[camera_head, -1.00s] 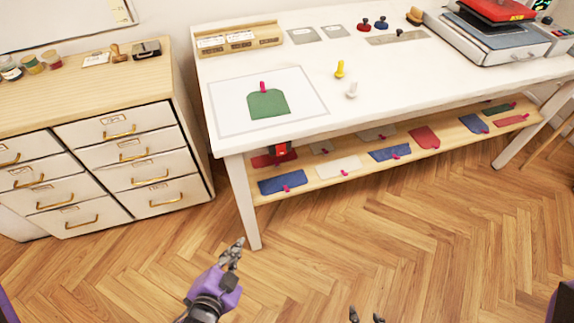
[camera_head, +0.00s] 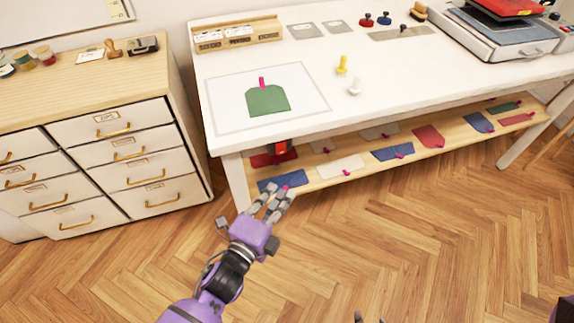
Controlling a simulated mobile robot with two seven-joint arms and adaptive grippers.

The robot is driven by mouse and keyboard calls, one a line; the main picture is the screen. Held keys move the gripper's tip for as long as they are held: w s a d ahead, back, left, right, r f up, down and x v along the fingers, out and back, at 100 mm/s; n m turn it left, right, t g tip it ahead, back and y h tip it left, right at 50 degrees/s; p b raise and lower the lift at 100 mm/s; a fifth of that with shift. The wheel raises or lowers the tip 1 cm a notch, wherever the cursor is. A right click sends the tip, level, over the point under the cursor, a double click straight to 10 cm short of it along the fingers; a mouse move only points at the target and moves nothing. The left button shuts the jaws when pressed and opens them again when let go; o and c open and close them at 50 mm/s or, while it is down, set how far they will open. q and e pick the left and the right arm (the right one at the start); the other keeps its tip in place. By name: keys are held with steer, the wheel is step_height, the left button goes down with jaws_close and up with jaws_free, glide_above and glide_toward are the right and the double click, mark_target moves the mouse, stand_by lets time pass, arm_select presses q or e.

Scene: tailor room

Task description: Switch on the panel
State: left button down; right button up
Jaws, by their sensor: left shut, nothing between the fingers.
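I cannot tell for sure which thing is the panel. A small red and black box (camera_head: 283,147) sits under the front left edge of the white table (camera_head: 420,80), partly hidden by the tabletop. A press machine (camera_head: 500,48) with a red top (camera_head: 503,8) and an orange-lit display stands at the table's back right, cut by the frame. My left gripper (camera_head: 271,201) is shut and empty, pointing up in the picture, in front of the lower shelf's left end and below the small box. Only the fingertips of my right gripper (camera_head: 368,319) show at the bottom edge.
Blue, red, white and green tagged cloth pieces lie on the lower shelf (camera_head: 320,182). A green piece (camera_head: 267,99) lies on a white sheet on the table, near yellow and white pins. A drawer cabinet (camera_head: 110,140) stands at the left. The wooden floor in front is clear.

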mark_target(281, 148)
arm_select(q)
steer(key=w+d+f, duration=0.1)
steer(key=w+d, duration=0.1)
steer(key=w, duration=0.8)
steer(key=shift+w+p, duration=0.15)
steer(key=shift+p, duration=0.25)
